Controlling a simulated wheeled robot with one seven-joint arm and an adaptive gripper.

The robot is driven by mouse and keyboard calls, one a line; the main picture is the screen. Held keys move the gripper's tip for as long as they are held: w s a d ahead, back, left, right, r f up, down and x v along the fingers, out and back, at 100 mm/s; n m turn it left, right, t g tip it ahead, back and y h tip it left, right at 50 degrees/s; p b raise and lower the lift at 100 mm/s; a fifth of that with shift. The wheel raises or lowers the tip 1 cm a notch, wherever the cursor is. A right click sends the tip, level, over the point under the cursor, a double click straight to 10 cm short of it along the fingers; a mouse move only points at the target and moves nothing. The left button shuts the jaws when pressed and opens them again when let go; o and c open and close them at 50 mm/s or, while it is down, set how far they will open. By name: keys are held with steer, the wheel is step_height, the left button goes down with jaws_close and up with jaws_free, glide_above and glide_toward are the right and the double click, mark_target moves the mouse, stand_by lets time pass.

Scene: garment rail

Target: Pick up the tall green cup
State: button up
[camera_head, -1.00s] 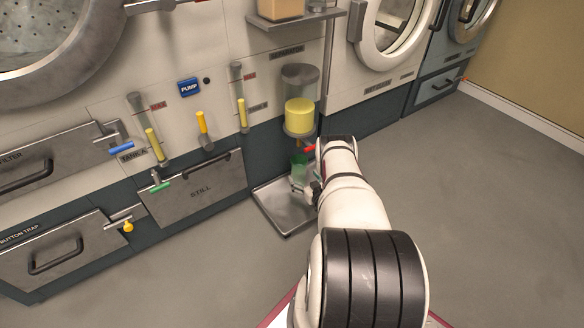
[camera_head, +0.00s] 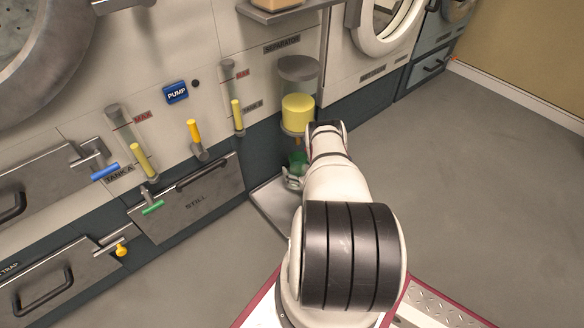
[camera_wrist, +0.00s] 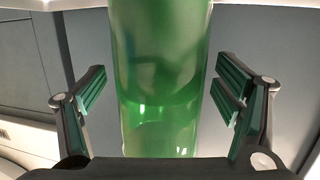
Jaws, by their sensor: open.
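The tall green cup (camera_wrist: 160,85) is translucent and upright. In the wrist view it fills the middle, running from the top edge down towards the gripper's base. My gripper (camera_wrist: 165,85) is open, with one finger on each side of the cup and a visible gap on both sides. In the head view the green cup (camera_head: 298,161) shows only in part, below the separator; my arm hides the rest. My gripper (camera_head: 293,181) is mostly hidden there by my arm.
The separator vessel (camera_head: 297,108) with yellow liquid hangs right above the cup. A metal tray (camera_head: 268,203) lies on the floor below. The still drawer (camera_head: 195,200) with a green-handled valve (camera_head: 153,208) is at left. Open grey floor (camera_head: 470,190) lies to the right.

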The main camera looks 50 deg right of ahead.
steer(key=c, duration=1.8)
steer(key=shift+w+r, duration=0.1)
steer(key=shift+r, duration=0.15)
